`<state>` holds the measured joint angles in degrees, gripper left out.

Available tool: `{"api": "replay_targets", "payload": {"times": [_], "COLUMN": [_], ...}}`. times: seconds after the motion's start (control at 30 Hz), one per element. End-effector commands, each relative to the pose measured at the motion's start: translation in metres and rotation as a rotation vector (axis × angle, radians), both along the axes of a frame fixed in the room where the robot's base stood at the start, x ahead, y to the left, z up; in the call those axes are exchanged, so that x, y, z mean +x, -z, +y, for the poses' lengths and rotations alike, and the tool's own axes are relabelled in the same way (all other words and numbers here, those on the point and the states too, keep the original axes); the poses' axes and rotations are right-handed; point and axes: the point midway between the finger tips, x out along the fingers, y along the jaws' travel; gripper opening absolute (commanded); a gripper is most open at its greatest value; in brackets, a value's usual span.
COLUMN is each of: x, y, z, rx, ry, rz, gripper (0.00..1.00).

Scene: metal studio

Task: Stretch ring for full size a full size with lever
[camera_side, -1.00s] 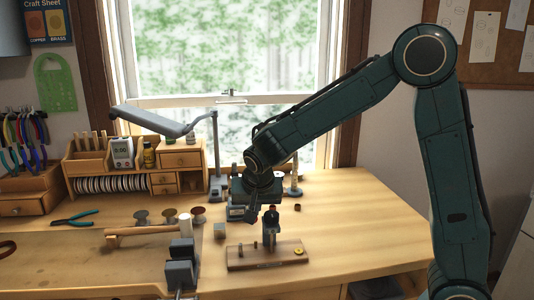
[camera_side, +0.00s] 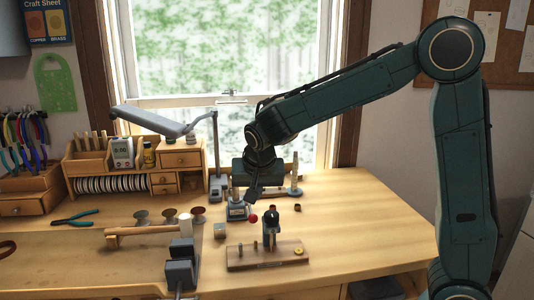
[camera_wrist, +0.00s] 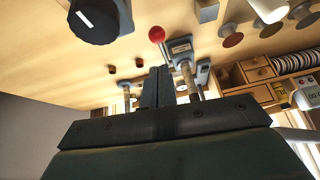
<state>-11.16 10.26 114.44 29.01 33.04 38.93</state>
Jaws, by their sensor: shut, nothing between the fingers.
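My gripper (camera_side: 250,195) is shut and empty, pointing down above the bench beside the stretcher. Its closed fingers also show in the wrist view (camera_wrist: 158,88). The ring stretcher (camera_side: 237,211) is a grey-based tool with a pale upright post. A red ball knob (camera_side: 253,218), apparently its lever end, stands just right of the base. The knob also shows in the wrist view (camera_wrist: 156,34), beyond the fingertips and apart from them. I cannot make out whether a ring sits on the stretcher. A small yellow ring (camera_side: 299,251) lies at the right end of a wooden board (camera_side: 285,261).
Short pegs and a dark round-topped post (camera_side: 271,217) stand at the board. Grey blocks (camera_side: 181,268) and a wooden mallet (camera_side: 140,231) are left. The bench's right side is clear.

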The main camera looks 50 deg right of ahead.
Motion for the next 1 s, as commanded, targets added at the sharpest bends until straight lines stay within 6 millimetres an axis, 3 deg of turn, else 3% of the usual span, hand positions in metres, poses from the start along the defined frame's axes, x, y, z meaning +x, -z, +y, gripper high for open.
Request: {"api": "replay_targets", "payload": {"times": [0.5,1.0], "x": [-0.046,-0.052], "y": [-0.036,-0.043], "z": [0.044,0.051], "rx": [0.0,-0.003], "ry": [-0.002,0.002], "rz": [-0.002,0.003], "gripper": [0.0,0.0]}}
